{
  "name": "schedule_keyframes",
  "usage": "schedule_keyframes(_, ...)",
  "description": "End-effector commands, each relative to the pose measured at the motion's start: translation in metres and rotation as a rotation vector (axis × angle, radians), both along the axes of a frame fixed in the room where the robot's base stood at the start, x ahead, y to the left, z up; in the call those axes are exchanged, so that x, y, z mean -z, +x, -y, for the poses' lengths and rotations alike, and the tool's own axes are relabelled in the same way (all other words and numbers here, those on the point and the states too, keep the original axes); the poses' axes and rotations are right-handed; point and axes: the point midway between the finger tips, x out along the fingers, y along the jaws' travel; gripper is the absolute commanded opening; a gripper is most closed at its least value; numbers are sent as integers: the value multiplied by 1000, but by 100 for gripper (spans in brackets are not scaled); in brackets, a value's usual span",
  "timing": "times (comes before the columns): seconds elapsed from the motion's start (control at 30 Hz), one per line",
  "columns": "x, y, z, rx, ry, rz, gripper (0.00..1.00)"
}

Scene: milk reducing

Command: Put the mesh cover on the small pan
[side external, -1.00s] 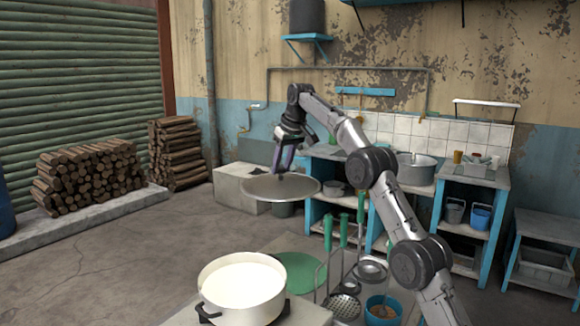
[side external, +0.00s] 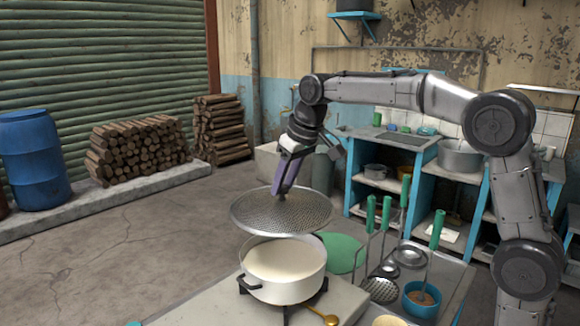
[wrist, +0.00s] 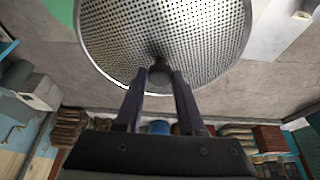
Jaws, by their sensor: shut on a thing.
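The mesh cover (side external: 262,214) is a round grey perforated disc with a small knob on top. My gripper (side external: 282,192) is shut on that knob and holds the cover roughly level. In the wrist view the cover (wrist: 165,35) fills the upper middle, and the knob sits between my gripper's two fingertips (wrist: 160,75). The small pan (side external: 285,275) is white with dark handles and holds a pale, milky liquid. It stands on a burner below the cover. The cover hangs above the pan, apart from it and shifted toward its back left. The pan is hidden in the wrist view.
A green round mat (side external: 343,252) lies behind the pan. To the right, a rack holds several green-handled utensils (side external: 387,212), near a blue bowl (side external: 420,303). A gold spoon (side external: 320,315) lies in front of the pan. The floor to the left is clear.

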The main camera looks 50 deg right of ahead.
Motion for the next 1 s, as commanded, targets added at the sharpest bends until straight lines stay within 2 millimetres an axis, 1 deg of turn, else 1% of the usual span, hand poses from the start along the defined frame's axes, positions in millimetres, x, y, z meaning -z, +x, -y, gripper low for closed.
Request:
schedule_keyframes(0.03,11,0,1,2,0,-8,0)
schedule_keyframes(0.2,34,0,2,2,0,-7,0)
schedule_keyframes(0.47,50,1,2,3,0,-6,0)
schedule_keyframes(0.8,85,1,2,4,-1,-7,0)
schedule_keyframes(1.0,100,1,2,3,-1,-6,0)
